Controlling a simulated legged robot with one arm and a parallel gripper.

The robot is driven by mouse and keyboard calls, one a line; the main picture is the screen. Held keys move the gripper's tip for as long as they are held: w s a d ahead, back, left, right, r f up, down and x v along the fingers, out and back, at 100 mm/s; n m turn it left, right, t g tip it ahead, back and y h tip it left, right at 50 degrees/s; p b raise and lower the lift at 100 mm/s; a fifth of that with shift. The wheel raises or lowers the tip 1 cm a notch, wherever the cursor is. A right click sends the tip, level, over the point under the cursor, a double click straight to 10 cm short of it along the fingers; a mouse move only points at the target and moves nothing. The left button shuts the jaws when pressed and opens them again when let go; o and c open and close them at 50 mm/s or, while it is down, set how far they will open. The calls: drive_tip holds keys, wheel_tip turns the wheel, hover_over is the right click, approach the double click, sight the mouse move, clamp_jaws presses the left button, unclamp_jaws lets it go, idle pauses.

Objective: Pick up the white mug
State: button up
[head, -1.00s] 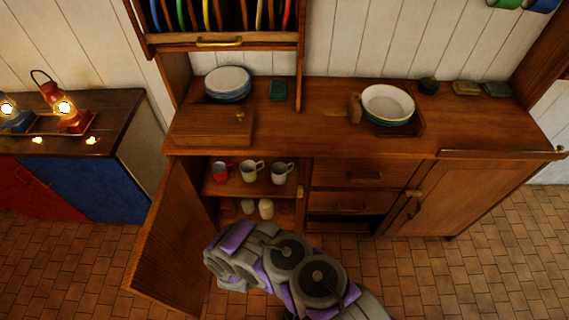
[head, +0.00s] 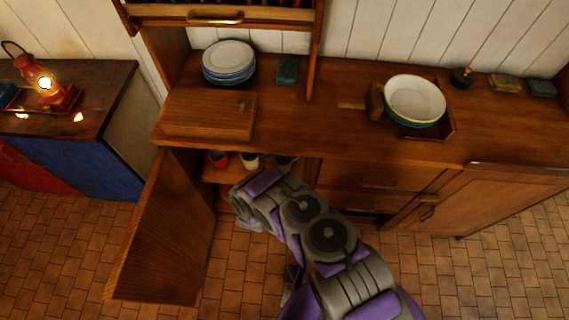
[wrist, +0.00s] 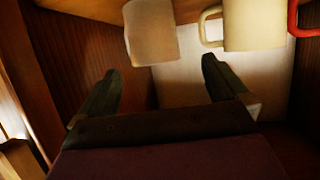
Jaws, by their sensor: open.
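I cannot tell for certain which is the white mug. My gripper (wrist: 160,68) is open and empty, its fingers pointing toward the greyish-white mug, not around it. In the head view the fingers are hidden.
A red mug (head: 218,159) stands left of the pale ones; its handle (wrist: 305,18) shows at the wrist view's edge. The cupboard door (head: 165,235) is open to the left. The counter (head: 310,115) overhangs the shelf. Plates (head: 228,60) and bowls (head: 414,100) stand on it.

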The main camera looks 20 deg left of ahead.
sight(281, 166)
drive_tip(key=w, duration=0.1)
drive_tip(key=w+f, duration=0.1)
drive_tip(key=w, duration=0.1)
drive_tip(key=w+d+b, duration=0.1)
drive_tip(key=shift+w+f, duration=0.15)
drive_tip(key=shift+f, duration=0.05)
drive_tip(key=shift+w+a+f, duration=0.15)
drive_tip(key=shift+w+a, duration=0.1)
drive_tip(key=shift+w, duration=0.1)
drive_tip(key=b+x, duration=0.2)
drive_tip(key=x, duration=0.2)
drive_tip(key=shift+w+f+b, duration=0.1)
drive_tip(key=shift+b, duration=0.2)
drive_tip(key=shift+w+d, duration=0.15)
drive_tip(key=shift+w, duration=0.1)
drive_tip(key=c, duration=0.9)
drive_tip(key=shift+c, duration=0.2)
